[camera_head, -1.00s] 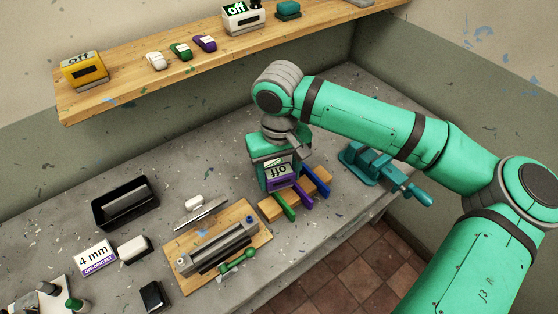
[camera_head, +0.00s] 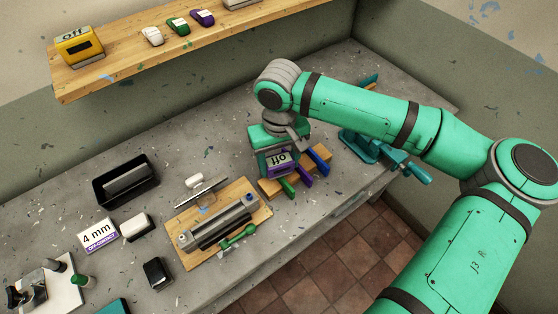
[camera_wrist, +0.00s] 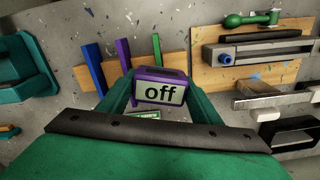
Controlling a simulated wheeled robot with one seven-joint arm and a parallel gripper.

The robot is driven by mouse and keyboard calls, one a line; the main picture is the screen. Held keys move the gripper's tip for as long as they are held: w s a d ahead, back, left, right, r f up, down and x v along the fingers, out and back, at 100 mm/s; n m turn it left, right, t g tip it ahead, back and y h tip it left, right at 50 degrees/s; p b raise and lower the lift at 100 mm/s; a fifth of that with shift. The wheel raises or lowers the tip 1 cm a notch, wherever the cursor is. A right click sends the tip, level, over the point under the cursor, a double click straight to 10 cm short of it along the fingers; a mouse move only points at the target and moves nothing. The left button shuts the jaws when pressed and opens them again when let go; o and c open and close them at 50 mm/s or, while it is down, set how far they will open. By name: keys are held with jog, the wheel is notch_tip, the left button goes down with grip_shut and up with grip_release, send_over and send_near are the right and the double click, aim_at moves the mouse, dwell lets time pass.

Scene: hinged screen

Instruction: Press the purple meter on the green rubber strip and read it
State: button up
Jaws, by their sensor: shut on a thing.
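The purple meter (camera_head: 278,162) is held between the fingers of my gripper (camera_wrist: 157,98), which is shut on it. The green rubber strip (camera_head: 287,187) lies at the left end of a wooden block (camera_head: 267,188), beside a purple strip (camera_head: 302,173) and a blue strip (camera_head: 318,159). In the wrist view the green strip (camera_wrist: 157,51) shows just beyond the meter, with the purple (camera_wrist: 123,54) and blue (camera_wrist: 93,69) strips to its left. I cannot tell whether the meter touches any strip.
A teal clamp-like device (camera_head: 365,147) stands right of the block. A board with a metal bar (camera_head: 222,222) lies to the left. A black tray (camera_head: 125,181) and a "4 mm" sign (camera_head: 98,236) stand farther left. The shelf (camera_head: 120,82) runs along the wall.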

aim_at(280, 160)
jog(key=shift+f, duration=0.6)
dwell(1.2)
jog(key=shift+r, duration=3.5)
